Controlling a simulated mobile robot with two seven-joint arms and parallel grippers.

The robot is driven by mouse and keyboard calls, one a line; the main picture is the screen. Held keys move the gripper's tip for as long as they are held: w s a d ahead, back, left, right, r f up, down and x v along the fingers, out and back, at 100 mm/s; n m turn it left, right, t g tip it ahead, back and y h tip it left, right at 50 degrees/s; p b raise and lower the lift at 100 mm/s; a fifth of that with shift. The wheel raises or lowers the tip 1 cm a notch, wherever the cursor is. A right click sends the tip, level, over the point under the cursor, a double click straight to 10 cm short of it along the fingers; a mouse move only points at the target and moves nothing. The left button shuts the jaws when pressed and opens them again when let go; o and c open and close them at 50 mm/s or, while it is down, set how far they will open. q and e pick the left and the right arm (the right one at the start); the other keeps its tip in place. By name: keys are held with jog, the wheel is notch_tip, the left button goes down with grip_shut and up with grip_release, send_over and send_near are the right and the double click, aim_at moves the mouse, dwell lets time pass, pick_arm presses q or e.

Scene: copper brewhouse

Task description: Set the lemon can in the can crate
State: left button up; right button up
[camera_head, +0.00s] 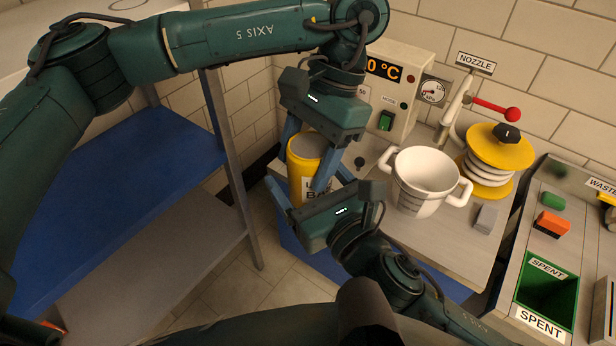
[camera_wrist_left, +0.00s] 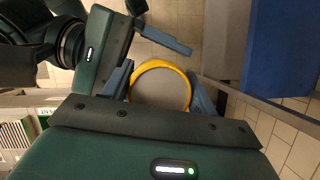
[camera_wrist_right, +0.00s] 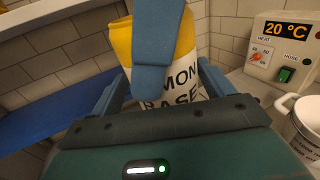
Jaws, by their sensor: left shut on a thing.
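The lemon can (camera_head: 306,148) is a yellow-topped cylinder with a white label reading "MON" and "BASE" in the right wrist view (camera_wrist_right: 184,88). My left gripper (camera_head: 308,158) points down and is shut on the can, one blue finger on each side; the left wrist view shows the can's round grey top with a yellow rim (camera_wrist_left: 160,86). My right gripper (camera_head: 305,180) is open, its fingers spread to either side of the can's lower part. I cannot tell whether they touch it. I cannot make out a can crate in any view.
A counter to the right holds a white two-handled pot (camera_head: 425,172), a heater box (camera_head: 402,95) and a yellow-and-white stack (camera_head: 488,160). A green spent bin (camera_head: 547,292) is at the lower right. A blue shelf (camera_head: 120,190) stands to the left, bare where visible.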

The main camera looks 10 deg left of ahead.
jog(key=shift+s+a, duration=0.1)
jog(key=shift+s, duration=0.05)
jog(key=c, duration=1)
pick_arm(q)
jog(key=o, duration=0.9)
jog(key=shift+w, duration=0.1)
jog(key=shift+c, duration=0.2)
pick_arm(e)
jog(key=shift+r, duration=0.1)
jog(key=shift+c, duration=0.6)
pick_arm(q)
jog(key=o, duration=0.5)
